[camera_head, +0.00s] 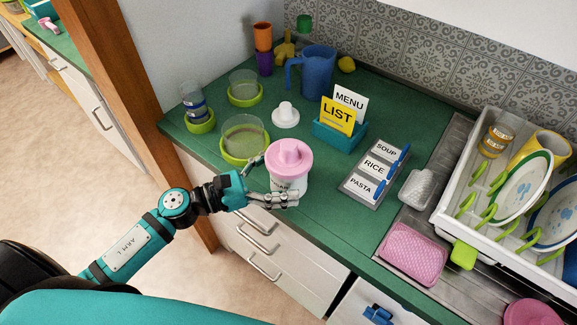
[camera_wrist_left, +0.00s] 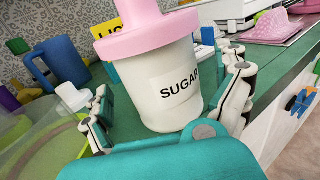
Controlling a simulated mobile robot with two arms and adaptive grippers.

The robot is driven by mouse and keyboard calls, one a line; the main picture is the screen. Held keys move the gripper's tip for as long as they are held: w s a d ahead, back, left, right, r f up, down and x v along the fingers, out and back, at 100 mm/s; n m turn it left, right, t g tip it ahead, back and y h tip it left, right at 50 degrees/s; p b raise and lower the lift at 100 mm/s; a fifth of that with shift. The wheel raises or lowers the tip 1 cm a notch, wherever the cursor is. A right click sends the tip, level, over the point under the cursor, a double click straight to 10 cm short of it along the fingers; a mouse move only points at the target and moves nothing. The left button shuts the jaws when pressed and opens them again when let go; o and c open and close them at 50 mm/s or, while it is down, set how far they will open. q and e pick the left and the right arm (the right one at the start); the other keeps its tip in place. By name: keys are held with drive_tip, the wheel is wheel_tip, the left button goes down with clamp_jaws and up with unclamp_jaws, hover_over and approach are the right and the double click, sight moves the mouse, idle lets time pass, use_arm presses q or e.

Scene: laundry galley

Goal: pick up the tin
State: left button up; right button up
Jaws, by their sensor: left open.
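The tin (camera_head: 287,184) is white with a pink lid and stands upright on the green counter near its front edge. In the left wrist view the tin (camera_wrist_left: 160,88) fills the middle and its label reads SUGAR. My left gripper (camera_head: 277,181) is open, with one finger on each side of the tin. In the left wrist view the fingers of my left gripper (camera_wrist_left: 170,88) flank the tin's body below the lid. I cannot tell whether either finger touches it. My right gripper is not in view.
A glass bowl on a green coaster (camera_head: 243,139) stands close behind the left finger. A white-lidded item (camera_head: 285,115) and a teal card holder (camera_head: 340,135) stand behind the tin. A grey label board (camera_head: 373,173) lies to its right, before the dish rack (camera_head: 447,215).

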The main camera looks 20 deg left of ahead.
use_arm(q)
drive_tip(key=x, duration=0.2)
drive_tip(key=shift+w+d, duration=0.2)
drive_tip(key=shift+d, duration=0.1)
drive_tip(key=c, duration=1.2)
